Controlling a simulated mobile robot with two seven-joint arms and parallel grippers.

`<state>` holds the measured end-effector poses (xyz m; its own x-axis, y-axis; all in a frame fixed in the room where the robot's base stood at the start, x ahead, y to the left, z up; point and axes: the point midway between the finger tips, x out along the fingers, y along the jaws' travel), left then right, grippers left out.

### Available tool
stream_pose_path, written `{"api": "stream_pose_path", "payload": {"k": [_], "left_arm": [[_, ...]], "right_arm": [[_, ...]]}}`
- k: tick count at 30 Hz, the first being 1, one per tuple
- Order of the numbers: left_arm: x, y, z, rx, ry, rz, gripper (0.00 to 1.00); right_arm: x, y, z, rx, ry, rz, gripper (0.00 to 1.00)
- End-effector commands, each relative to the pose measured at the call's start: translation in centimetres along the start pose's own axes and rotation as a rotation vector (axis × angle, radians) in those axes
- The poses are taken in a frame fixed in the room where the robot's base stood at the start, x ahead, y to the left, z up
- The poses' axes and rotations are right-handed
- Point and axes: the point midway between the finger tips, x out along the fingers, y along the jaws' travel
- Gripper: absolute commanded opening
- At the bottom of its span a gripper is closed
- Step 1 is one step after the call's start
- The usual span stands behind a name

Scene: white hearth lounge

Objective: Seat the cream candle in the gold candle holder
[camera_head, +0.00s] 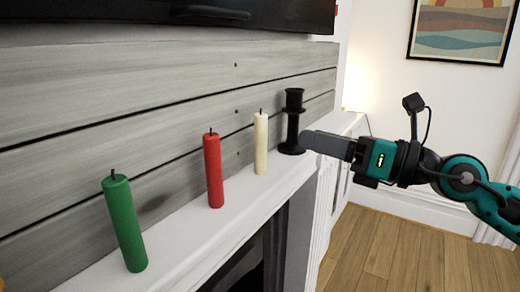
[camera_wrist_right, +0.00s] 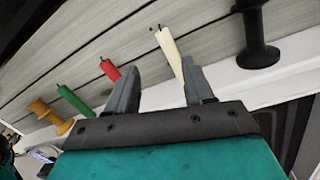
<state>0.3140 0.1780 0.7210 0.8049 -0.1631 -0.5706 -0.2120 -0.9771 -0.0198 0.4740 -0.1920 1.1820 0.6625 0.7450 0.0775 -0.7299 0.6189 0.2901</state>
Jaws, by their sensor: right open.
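The cream candle (camera_head: 261,145) stands upright on the white mantel, between the red candle and the black holder. In the right wrist view the cream candle (camera_wrist_right: 170,50) shows beyond the fingertips, its lower part close to the right-hand finger in the picture. My right gripper (camera_head: 308,138) is open and empty, to the right of the candle and apart from it. Its two fingers (camera_wrist_right: 160,78) are spread in the wrist view. The gold candle holder (camera_wrist_right: 43,110) stands at the far left of the wrist view and appears empty. My left gripper is not in view.
A black candle holder (camera_head: 292,120) stands near the mantel's (camera_head: 195,232) far end, close to my right fingers. A red candle (camera_head: 213,170) and a green candle (camera_head: 125,222) stand nearer. A grey plank wall (camera_head: 110,90) runs behind them.

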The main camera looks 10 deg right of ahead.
Motion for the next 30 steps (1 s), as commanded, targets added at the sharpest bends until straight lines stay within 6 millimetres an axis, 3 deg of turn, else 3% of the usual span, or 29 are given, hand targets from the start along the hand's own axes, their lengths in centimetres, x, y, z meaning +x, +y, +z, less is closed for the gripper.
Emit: {"api": "stream_pose_path", "payload": {"k": [3, 8, 21, 30], "left_arm": [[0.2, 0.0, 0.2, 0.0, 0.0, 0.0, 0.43], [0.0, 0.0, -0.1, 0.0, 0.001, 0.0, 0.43], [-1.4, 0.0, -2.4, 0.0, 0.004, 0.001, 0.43], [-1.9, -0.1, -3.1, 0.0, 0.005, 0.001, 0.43]], "right_arm": [[-0.6, 0.1, 1.7, -0.204, 0.049, -0.036, 0.52], [-0.5, 0.1, 2.7, -0.299, 0.07, -0.057, 0.52], [5.7, -0.2, 2.4, -0.298, 0.068, -0.056, 0.52], [7.9, -0.2, 2.4, -0.297, 0.07, -0.056, 0.52]]}}
